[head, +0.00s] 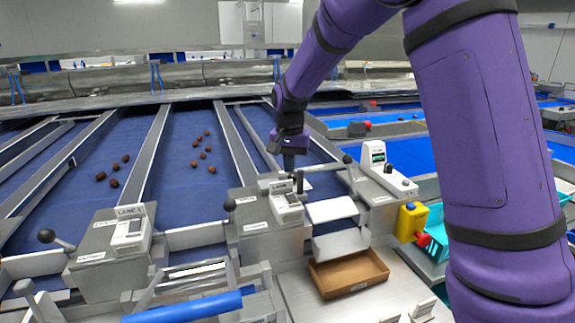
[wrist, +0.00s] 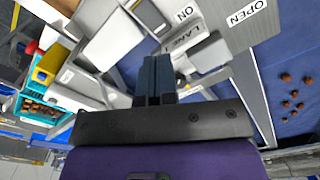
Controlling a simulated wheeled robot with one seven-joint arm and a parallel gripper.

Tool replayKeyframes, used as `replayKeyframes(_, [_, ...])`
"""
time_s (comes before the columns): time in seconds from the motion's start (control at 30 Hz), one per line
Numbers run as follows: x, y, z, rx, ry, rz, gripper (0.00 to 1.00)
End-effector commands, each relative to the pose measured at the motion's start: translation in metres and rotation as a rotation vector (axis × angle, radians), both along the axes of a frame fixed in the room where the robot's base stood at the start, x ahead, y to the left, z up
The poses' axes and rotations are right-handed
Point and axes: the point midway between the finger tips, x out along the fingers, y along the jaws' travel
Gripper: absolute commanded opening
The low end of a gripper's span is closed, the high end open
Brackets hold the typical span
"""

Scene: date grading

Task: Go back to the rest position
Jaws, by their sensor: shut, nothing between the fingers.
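My gripper (head: 289,160) hangs at the end of my purple arm, above the grey lane control box (head: 262,215) in the middle of the head view. In the wrist view my gripper (wrist: 154,75) has its two dark fingers together with nothing between them. They point toward the white lane switch housing (wrist: 205,55) near the "ON" label. Whether the fingertips touch anything is hard to tell. The rest position itself is not marked in either view.
Blue lanes (head: 187,150) carry several dates (head: 204,155) between metal rails. A cardboard tray (head: 348,273) sits below a metal chute. A second control box (head: 113,245) is at left.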

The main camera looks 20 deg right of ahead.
Motion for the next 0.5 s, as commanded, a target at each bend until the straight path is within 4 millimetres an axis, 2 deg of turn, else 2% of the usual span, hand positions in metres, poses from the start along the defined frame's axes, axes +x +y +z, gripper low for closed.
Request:
replayKeyframes(0.27, [-0.002,-0.001,0.003,0.002,-0.004,0.003,0.00])
replayKeyframes(0.37, [-0.011,-0.005,0.016,0.010,-0.020,0.017,0.00])
replayKeyframes(0.5, [-0.036,-0.015,0.044,0.027,-0.056,0.054,0.00])
